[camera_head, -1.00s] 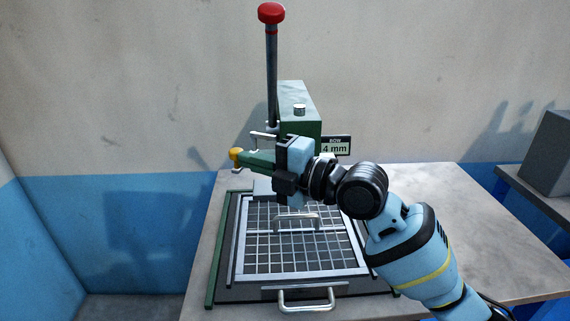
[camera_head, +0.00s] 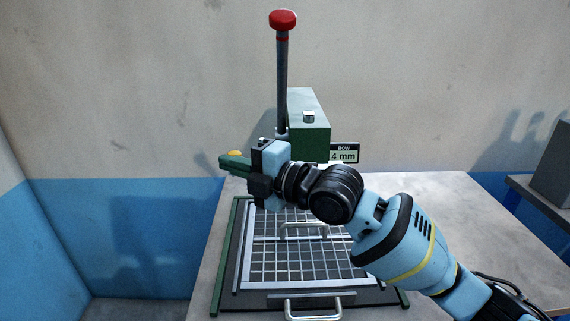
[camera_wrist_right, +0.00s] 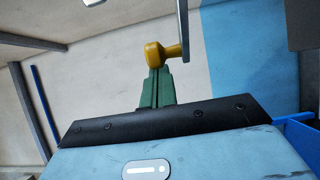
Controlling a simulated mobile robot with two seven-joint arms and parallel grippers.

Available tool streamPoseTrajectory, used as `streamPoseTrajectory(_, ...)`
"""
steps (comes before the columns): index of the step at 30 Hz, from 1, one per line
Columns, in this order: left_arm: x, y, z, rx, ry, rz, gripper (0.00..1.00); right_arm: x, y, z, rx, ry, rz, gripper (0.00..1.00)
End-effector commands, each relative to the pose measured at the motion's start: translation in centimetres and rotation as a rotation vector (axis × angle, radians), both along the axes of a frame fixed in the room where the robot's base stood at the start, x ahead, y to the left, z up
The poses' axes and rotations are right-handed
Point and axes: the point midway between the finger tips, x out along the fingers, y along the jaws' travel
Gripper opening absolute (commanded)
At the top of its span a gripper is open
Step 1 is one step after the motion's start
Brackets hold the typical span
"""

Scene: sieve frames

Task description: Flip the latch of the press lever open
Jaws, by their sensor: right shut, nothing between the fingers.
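The press lever (camera_head: 282,75) is a dark upright rod with a red knob, beside the green press housing (camera_head: 308,140). The latch's yellow knob (camera_head: 235,153) shows just above my right gripper's green fingers. My right gripper (camera_head: 223,161) is shut and empty, pointing left in front of the press. In the right wrist view the yellow knob (camera_wrist_right: 158,54) sits at the tips of the shut fingers (camera_wrist_right: 155,85), joined to a metal bar (camera_wrist_right: 184,28). I cannot tell whether they touch. The gripper hides the rest of the latch in the head view. My left gripper is not in view.
A sieve frame with a wire grid (camera_head: 300,261) and metal handles lies on the grey table (camera_head: 450,215) below my right arm. A "BOW 4 mm" sign (camera_head: 344,153) stands right of the housing. A grey block (camera_head: 552,170) stands far right.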

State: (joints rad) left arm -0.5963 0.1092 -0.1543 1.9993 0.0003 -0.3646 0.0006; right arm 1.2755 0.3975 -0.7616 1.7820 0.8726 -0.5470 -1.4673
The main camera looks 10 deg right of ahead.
Motion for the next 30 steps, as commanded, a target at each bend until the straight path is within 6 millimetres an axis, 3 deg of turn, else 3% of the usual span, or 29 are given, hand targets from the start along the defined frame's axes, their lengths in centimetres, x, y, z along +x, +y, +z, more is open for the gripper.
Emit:
streamPoseTrajectory(20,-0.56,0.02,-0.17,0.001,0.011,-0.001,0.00,0.02,0.05,0.02,0.000,0.000,0.000,0.00)
streamPoseTrajectory(30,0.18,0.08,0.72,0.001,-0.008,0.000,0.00,-0.64,0.30,0.23,-0.001,-0.003,-0.001,0.00)
